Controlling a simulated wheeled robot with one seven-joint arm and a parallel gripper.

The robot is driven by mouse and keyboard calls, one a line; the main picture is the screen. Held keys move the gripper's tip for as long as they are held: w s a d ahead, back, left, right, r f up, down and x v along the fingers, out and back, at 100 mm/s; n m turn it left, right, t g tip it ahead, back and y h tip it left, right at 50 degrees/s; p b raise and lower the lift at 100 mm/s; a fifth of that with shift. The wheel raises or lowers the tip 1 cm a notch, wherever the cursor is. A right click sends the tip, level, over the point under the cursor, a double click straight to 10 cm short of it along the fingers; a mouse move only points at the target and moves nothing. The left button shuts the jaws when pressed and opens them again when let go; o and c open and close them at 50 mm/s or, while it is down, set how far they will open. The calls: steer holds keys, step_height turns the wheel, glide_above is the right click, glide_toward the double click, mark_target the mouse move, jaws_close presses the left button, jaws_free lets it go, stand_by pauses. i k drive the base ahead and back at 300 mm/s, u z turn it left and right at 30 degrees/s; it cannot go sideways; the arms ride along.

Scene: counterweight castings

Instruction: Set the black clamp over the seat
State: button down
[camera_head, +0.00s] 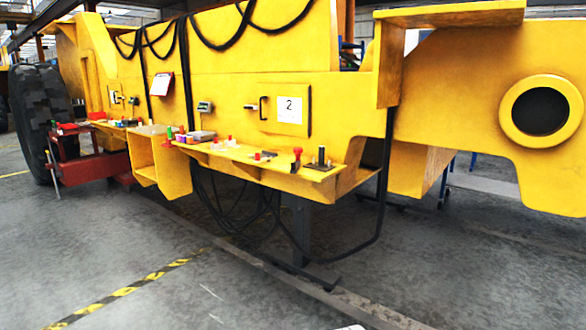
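A yellow ledge (236,152) runs along the side of a large yellow casting. A small dark fixture with an upright post on a flat plate (320,163) stands near the ledge's right end. I cannot tell whether this is the black clamp, the seat, or both together. A red upright piece (297,157) stands just left of it. No other thing is clearly the clamp or the seat at this size. My gripper is not in view.
Small coloured parts and a grey box (201,136) crowd the ledge's left part. A panel marked 2 (290,110) is above it. Black cables (262,218) hang below. A large tyre (40,120) is at far left. The grey floor (150,270) in front is mostly clear.

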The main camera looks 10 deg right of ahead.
mark_target(296, 162)
steer(key=z, duration=0.1)
steer(key=i, duration=0.95)
steer(key=u, duration=0.9)
steer(key=i, duration=0.75)
steer(key=u, duration=0.8)
